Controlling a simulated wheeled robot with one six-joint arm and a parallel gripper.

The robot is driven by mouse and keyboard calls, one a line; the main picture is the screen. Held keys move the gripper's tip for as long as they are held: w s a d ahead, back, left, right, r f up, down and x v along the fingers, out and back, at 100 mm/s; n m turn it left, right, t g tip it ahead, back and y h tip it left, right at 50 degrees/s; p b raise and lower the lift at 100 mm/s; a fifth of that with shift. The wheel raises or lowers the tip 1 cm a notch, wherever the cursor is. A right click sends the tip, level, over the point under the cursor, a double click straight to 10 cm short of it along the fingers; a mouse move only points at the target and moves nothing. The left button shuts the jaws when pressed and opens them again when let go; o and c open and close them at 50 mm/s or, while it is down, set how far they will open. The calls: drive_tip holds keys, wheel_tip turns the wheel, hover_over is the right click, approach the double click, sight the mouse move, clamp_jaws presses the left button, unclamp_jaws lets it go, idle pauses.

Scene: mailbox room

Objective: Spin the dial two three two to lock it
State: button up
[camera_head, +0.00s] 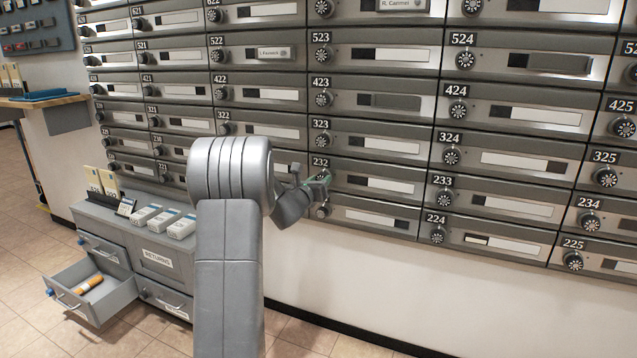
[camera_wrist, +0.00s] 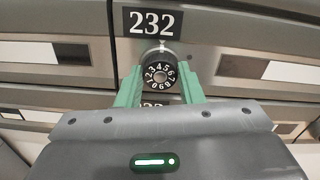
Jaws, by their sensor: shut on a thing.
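The dial of mailbox 232 (camera_wrist: 161,73) is a round black knob with white numbers, just below the 232 plate (camera_wrist: 152,22) in the wrist view. My gripper (camera_wrist: 160,80) has its two green fingers on either side of the dial, shut on it. In the head view my gripper (camera_head: 318,183) is at the mailbox wall beneath the 232 label (camera_head: 320,162), and my arm and gripper hide most of the dial there. The door of mailbox 232 (camera_head: 385,192) looks closed, with a black and white strip on it.
Rows of numbered mailboxes with similar dials surround this one, such as the 323 dial (camera_head: 320,140) above and the 233 dial (camera_head: 444,200) to the right. A grey returns cabinet (camera_head: 165,258) stands at the lower left, with an open drawer (camera_head: 100,300) holding an orange item (camera_head: 89,284).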

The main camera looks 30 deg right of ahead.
drive_tip(key=shift+m, duration=0.6)
drive_tip(key=o, duration=1)
drive_tip(key=shift+f, duration=0.1)
drive_tip(key=p+v, duration=0.1)
drive_tip(key=v, duration=1.2)
drive_tip(key=shift+s+a, duration=0.25)
drive_tip(key=shift+a, duration=0.1)
